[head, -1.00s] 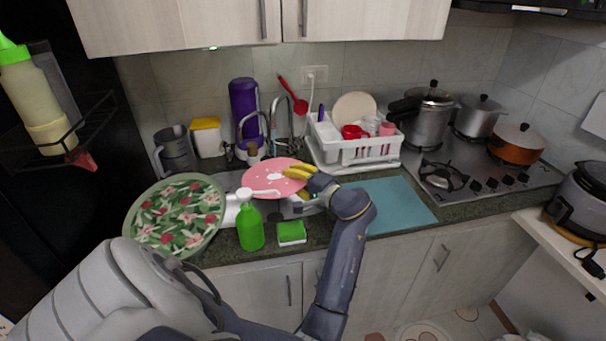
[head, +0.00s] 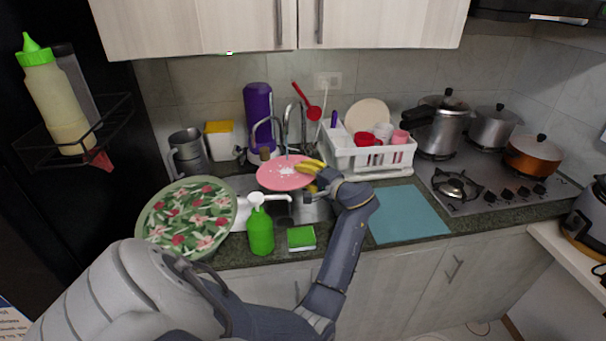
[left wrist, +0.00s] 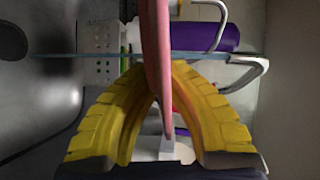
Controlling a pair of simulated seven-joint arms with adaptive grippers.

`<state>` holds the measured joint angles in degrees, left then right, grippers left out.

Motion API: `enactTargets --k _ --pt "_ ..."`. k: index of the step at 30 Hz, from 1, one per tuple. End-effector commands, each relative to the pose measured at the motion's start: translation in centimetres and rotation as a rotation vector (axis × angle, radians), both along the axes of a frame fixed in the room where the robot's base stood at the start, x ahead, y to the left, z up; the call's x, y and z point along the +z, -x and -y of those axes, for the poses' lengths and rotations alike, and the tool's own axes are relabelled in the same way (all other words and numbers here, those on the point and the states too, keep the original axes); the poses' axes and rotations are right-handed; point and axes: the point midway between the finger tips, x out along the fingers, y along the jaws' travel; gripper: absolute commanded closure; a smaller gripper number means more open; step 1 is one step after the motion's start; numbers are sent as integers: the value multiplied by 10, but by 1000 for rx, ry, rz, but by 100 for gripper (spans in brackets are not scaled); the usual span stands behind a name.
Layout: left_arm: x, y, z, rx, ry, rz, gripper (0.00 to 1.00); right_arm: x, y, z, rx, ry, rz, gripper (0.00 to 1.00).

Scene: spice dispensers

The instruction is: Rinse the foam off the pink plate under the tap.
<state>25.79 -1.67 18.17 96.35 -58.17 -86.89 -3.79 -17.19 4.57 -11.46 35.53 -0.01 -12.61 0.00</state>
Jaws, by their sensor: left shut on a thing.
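The pink plate (head: 272,180) is over the sink (head: 307,213), near the tap (head: 286,125), with white foam (head: 287,171) on its upper face. My left gripper (head: 313,177) has yellow fingers and is shut on the plate's right edge. In the left wrist view, the plate (left wrist: 155,50) shows edge-on between the fingers (left wrist: 155,95). A thin pale-blue stream (head: 286,147) comes down from the tap toward the plate; it shows as a pale-blue strip in the left wrist view (left wrist: 80,56). My right gripper is not in view.
A green soap bottle (head: 261,233) and a green sponge (head: 301,238) stand at the counter's front edge. A floral plate (head: 187,218) is left of the sink. A white dish rack (head: 370,158) is to the right, behind a clear blue mat (head: 408,214). A purple bottle (head: 258,108) stands behind.

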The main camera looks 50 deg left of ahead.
Motion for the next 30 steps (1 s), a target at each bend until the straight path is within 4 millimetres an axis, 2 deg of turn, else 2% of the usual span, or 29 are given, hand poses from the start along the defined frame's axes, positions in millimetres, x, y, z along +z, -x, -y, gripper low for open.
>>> enactTargets --k 18,30 --pt "-9 -32 -37 1 0 0 100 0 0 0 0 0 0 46" --pt "-12 -43 -49 0 -1 1 100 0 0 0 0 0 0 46"
